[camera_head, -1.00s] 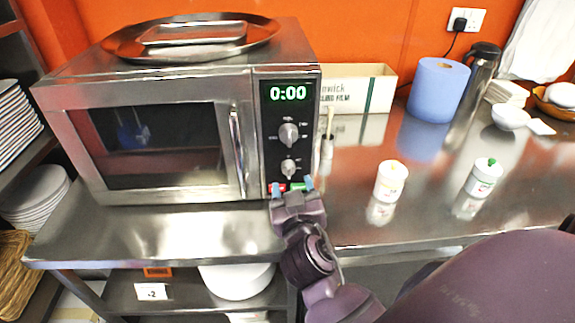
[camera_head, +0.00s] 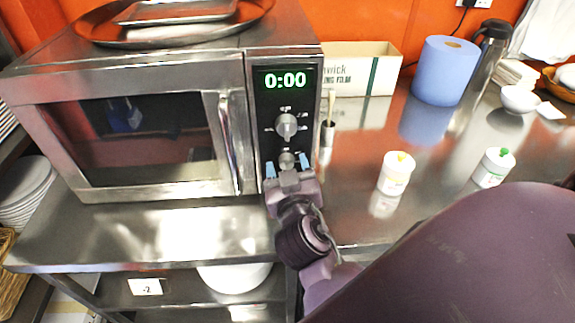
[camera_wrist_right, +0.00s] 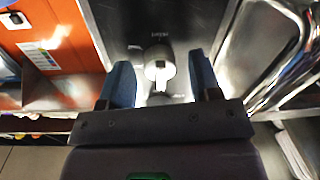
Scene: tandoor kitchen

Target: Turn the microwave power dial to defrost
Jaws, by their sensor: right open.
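The steel microwave (camera_head: 90,69) stands at the left in the head view, with a green 0:00 display. Its black panel has an upper dial (camera_head: 286,126) and a lower dial (camera_head: 287,160); their small labels are too blurred to read. My right gripper (camera_head: 287,168) is open at the lower dial, one blue fingertip at each side. In the right wrist view, a silver dial (camera_wrist_right: 159,64) shows in the gap between the fingers (camera_wrist_right: 161,82), with no clear contact. My left gripper is out of view.
The microwave door handle (camera_head: 231,140) is just left of the panel. A round tray (camera_head: 100,32) lies on top. Right of it are a slim holder (camera_head: 327,134), a film box (camera_head: 350,72), two white jars (camera_head: 397,175) (camera_head: 493,168) and a blue roll (camera_head: 443,72). The counter's front right is partly hidden by my arm.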

